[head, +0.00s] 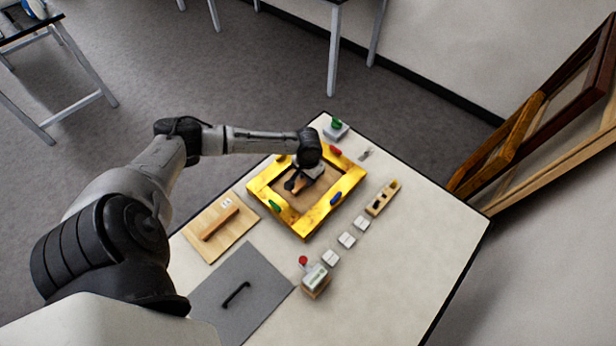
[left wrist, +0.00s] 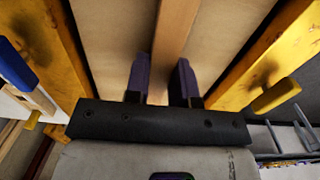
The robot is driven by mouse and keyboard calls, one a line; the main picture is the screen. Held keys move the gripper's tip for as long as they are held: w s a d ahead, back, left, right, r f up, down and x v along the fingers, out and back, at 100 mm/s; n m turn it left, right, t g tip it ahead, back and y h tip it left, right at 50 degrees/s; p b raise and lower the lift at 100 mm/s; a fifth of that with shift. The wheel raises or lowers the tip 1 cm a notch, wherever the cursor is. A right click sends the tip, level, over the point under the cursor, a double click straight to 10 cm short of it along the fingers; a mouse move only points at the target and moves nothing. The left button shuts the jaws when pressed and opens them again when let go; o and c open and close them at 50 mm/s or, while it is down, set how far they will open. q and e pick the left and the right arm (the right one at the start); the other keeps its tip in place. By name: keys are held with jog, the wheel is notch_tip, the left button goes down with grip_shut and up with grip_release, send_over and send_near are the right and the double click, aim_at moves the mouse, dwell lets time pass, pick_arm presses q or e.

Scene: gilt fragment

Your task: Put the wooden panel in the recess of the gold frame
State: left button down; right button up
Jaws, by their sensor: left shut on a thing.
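The gold frame (head: 291,219) lies flat on the table, with colored turn-pieces around it. The wooden panel (head: 320,187) shows inside the frame's opening, partly hidden by my gripper. In the left wrist view the panel (left wrist: 112,38) is pale wood with a raised wooden batten (left wrist: 178,22), and gold bars (left wrist: 262,62) run along both sides. My left gripper (head: 296,185) is over the opening; its dark fingers (left wrist: 161,70) are shut on the batten, one on each side. I cannot tell whether the panel rests fully down. My right gripper is not in view.
A tan board with a brown bar (head: 220,223) lies left of the frame, and a grey mat with a black handle (head: 236,294) is nearer. A small labeled box (head: 316,281), white tiles (head: 346,240) and a wooden strip (head: 382,198) lie to the right. The table's right front is clear.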

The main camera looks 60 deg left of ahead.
pick_arm(q)
jog(key=shift+f, duration=0.15)
jog(key=shift+f, duration=0.15)
jog(key=c, duration=1)
grip_release()
jog(key=shift+o, duration=0.2)
notch_tip(320, 180, up, 12)
jog(key=shift+p, duration=0.45)
